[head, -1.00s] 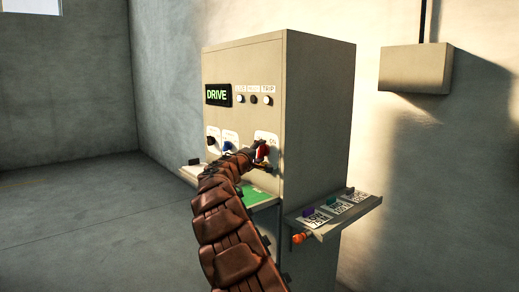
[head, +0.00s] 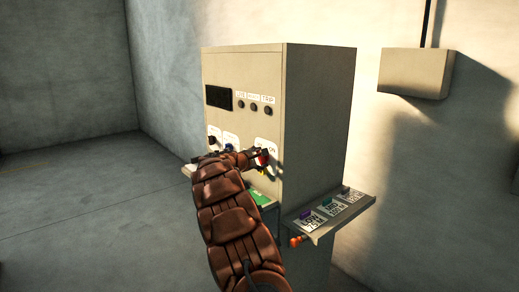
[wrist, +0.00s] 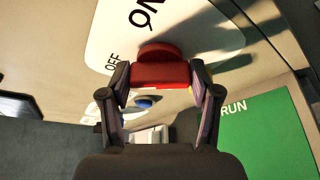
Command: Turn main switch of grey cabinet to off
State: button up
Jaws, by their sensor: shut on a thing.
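The grey cabinet (head: 315,120) stands in the middle of the head view, with a dark, blank display (head: 219,97) on its front. Its red main switch (head: 263,158) sits on a white plate marked ON, at the right of the front panel. In the wrist view the red switch (wrist: 158,72) is between the two fingertips of my gripper (wrist: 160,76), which is shut on it. The wrist view shows ON above the switch and OFF at its upper left. My arm hides part of the lower front panel in the head view.
A black knob (head: 213,141) and a blue knob (head: 229,147) are left of the switch. A side shelf (head: 330,215) with labelled coloured blocks juts out at the right. A green RUN card (wrist: 265,130) lies below the panel. Open floor lies left.

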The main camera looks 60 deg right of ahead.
jog(key=shift+r+n+g+p, duration=0.15)
jog(key=shift+n+g+p, duration=0.25)
jog(key=shift+p, duration=0.7)
jog(key=shift+n+y+p, duration=0.3)
jog(key=shift+p, duration=0.1)
jog(key=o, duration=1.1)
jog(key=shift+o, duration=0.2)
jog(key=v, duration=1.2)
